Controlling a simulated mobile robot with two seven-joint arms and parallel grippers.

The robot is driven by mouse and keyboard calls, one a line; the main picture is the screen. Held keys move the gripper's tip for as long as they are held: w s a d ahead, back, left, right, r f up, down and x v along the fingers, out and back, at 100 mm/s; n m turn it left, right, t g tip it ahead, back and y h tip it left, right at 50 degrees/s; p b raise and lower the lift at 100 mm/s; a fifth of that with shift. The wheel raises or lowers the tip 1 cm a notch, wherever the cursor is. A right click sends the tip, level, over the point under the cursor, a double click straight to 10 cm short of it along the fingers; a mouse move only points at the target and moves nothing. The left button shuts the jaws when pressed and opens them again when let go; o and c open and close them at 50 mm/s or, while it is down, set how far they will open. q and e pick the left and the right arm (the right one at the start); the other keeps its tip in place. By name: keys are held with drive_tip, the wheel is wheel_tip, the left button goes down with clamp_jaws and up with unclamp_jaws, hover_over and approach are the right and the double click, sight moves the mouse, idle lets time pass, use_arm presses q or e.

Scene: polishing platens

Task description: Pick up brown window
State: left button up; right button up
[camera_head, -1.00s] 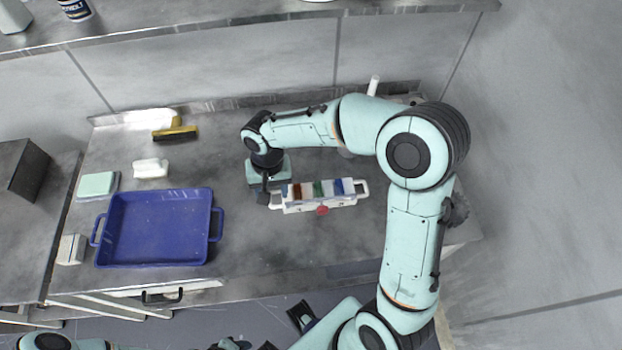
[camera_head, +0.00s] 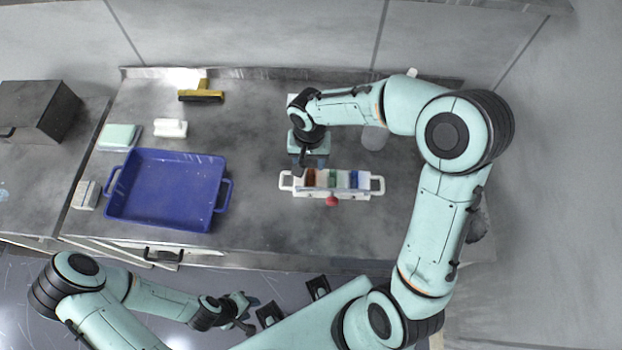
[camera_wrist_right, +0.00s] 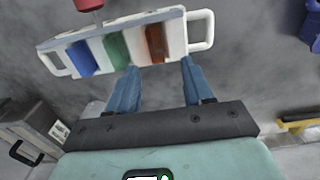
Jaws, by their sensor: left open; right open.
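The brown window (camera_head: 310,178) sits in the left part of a white rack (camera_head: 287,183) with a handle at each end. A green window (camera_head: 332,179) and a blue window (camera_head: 353,180) sit beside it in the rack. My right gripper (camera_head: 309,166) is at the rack's far side by the brown window, open and empty. In the right wrist view, the brown window (camera_wrist_right: 155,43) lies just beyond the gap between the two blue fingers (camera_wrist_right: 161,78), apart from them. My left gripper (camera_head: 245,314) is open, low in front of the counter.
A blue tray (camera_head: 225,172) stands left of the rack. A yellow-handled squeegee (camera_head: 201,94), a white block (camera_head: 170,128) and a green pad (camera_head: 118,137) lie behind it. A red knob (camera_head: 331,201) projects from the rack's front. The counter between tray and rack is clear.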

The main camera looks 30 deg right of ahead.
sight(311, 173)
drive_tip(key=f, duration=0.5)
drive_tip(key=shift+s+d+f, duration=0.1)
drive_tip(key=shift+d+f, duration=0.1)
drive_tip(key=shift+f, duration=0.2)
clamp_jaws()
